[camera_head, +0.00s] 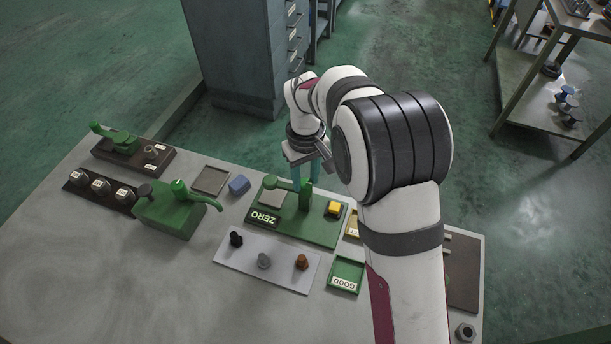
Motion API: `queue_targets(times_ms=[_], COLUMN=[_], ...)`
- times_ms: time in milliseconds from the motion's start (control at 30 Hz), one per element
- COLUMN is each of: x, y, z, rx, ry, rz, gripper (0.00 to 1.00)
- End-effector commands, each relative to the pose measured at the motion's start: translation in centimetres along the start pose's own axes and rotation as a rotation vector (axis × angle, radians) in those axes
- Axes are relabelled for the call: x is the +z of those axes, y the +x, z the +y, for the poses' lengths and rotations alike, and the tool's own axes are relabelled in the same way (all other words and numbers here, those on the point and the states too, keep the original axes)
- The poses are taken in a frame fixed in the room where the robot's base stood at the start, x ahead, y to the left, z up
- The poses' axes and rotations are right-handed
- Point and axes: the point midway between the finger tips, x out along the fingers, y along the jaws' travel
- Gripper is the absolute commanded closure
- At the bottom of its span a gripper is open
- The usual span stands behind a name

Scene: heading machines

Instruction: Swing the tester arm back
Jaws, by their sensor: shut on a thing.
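The tester is a green base plate (318,231) with a "ZERO" label (264,217), a grey square pad and a yellow block (334,208). Its green tester arm (286,184) stands on a post and reaches left, its round end above the grey pad. My gripper (306,180) points down at the tester, its teal fingers on either side of the green arm near the post. It is shut on the tester arm. The exact contact is small and partly hidden by the fingers.
A grey tray (230,258) with three small pegs and a green "GOOD" tray (345,275) lie in front of the tester. A green lever machine (178,212), an empty dark tray (210,181) and a blue block (239,185) are to the left. The front-left tabletop is clear.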

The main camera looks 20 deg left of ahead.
Motion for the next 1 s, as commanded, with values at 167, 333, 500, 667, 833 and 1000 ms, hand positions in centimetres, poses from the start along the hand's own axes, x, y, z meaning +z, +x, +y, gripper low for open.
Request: queue_targets(times_ms=[167,333,500,667,833,1000], x=[0.01,0.01,0.02,0.02,0.03,0.03], y=[-0.06,-0.06,-0.05,-0.05,-0.04,-0.04], z=[-0.04,-0.04,-0.03,-0.03,-0.03,-0.02], rx=[-0.001,-0.001,-0.001,-0.001,-0.001,-0.001], ry=[-0.096,-0.242,-0.404,-0.557,-0.718,-0.880], rz=[-0.001,-0.001,-0.001,-0.001,-0.001,-0.001], gripper=[1.00,1.00,1.00,1.00,1.00,1.00])
